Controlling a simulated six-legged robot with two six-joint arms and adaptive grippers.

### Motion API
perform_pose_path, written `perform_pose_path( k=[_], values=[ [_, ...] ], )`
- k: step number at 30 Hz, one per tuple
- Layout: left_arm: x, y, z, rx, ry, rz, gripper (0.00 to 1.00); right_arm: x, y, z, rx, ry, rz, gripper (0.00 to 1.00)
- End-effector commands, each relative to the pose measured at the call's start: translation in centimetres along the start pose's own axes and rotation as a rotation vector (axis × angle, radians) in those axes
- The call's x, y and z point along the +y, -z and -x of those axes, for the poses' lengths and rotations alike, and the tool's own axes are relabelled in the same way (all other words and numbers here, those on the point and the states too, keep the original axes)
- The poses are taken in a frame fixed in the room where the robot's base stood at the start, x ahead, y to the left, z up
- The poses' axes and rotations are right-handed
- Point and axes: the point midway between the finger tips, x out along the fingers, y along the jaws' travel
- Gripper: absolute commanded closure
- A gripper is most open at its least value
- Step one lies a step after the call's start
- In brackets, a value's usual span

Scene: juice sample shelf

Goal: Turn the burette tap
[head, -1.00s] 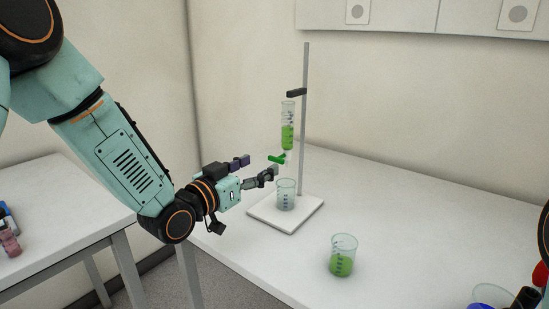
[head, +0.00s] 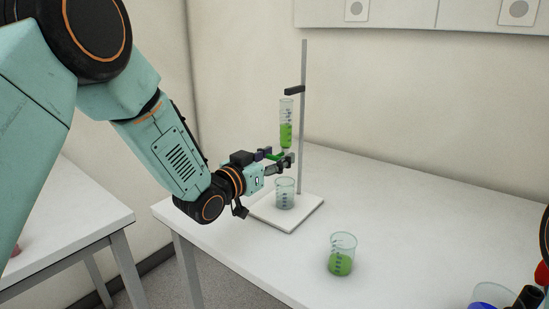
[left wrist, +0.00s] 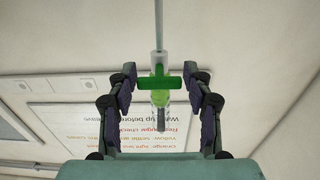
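The burette (head: 286,125) is a clear tube holding green liquid, clamped upright on a grey stand rod. Its green tap (head: 274,155) is at the lower end, partly covered by my left gripper (head: 277,158). In the left wrist view the tap (left wrist: 160,83) is a green T-shaped handle in front of the tube. The fingers of my left gripper (left wrist: 160,92) are spread on both sides of the tap, with a gap at each side. An empty-looking beaker (head: 285,193) stands below on the white stand base (head: 312,205). My right gripper is not clearly seen.
A beaker with green liquid (head: 342,256) stands nearer on the white table (head: 410,220). Several items, including a clear vessel and a red part, are at the lower right edge. A wall sign (left wrist: 75,125) shows in the left wrist view.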

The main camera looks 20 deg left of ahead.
Motion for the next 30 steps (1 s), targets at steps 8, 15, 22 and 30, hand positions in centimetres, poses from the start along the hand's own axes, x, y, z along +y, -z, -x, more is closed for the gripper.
perform_pose_path(
  k=[8,15,22,30],
  values=[
    [-0.03,0.05,0.02,0.001,0.0,0.0,0.76,0.0,-0.01,0.01,0.0,0.0,0.0,0.33],
    [0.0,0.08,-0.01,0.002,0.0,-0.002,0.91,0.0,-0.01,0.01,0.0,0.0,0.0,0.33],
    [0.03,0.08,-0.02,0.003,0.0,-0.129,0.91,0.0,-0.01,-0.19,0.0,0.0,0.0,0.33],
    [0.1,0.11,-0.04,0.004,0.001,-0.379,0.91,0.0,-0.01,-0.63,0.0,0.0,0.0,0.33]
  ],
)
